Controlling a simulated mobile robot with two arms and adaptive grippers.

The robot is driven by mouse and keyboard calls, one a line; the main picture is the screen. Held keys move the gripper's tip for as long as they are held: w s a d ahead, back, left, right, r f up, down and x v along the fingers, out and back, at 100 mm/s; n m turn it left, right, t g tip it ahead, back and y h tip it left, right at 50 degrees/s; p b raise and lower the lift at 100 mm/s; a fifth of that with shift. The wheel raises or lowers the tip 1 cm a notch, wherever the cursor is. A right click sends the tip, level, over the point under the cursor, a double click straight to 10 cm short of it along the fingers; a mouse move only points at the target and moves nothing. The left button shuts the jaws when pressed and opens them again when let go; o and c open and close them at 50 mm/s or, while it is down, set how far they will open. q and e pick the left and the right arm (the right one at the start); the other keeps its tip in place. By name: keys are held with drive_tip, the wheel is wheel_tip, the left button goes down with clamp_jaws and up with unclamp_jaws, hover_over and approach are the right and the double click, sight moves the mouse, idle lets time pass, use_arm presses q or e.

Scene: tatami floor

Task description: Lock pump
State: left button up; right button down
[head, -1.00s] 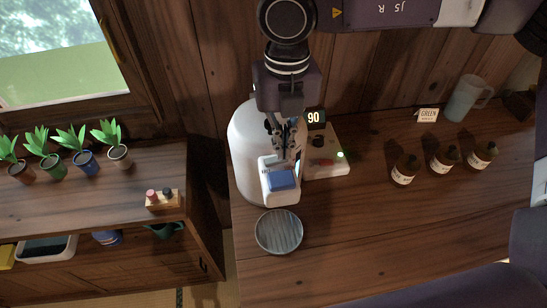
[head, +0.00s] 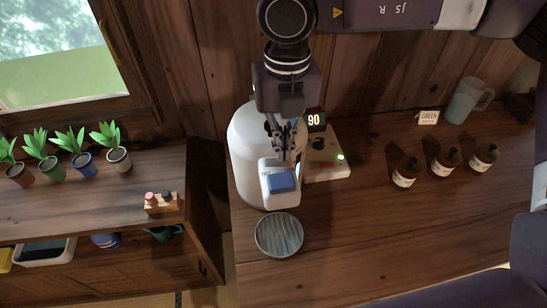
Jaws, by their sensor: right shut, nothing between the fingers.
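The pump (head: 252,148) is a white rounded body on the wooden counter. A white front part with a blue pad (head: 282,182) juts from it toward the round dish. My right gripper (head: 283,153) comes down from above, shut and empty, just behind the blue pad at the pump's top. The fingers overlap the pump in this view, and I cannot tell whether they touch it. The gripper hides part of the pump's top. My left gripper is not in view.
A round dish (head: 279,235) lies in front. Brown bottles (head: 443,162), a GREEN card (head: 429,117) and a pitcher (head: 468,101) stand right. Potted plants (head: 84,163) line the left shelf.

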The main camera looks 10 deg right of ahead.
drive_tip(key=shift+r+p, duration=1.05)
drive_tip(key=shift+r, duration=1.95)
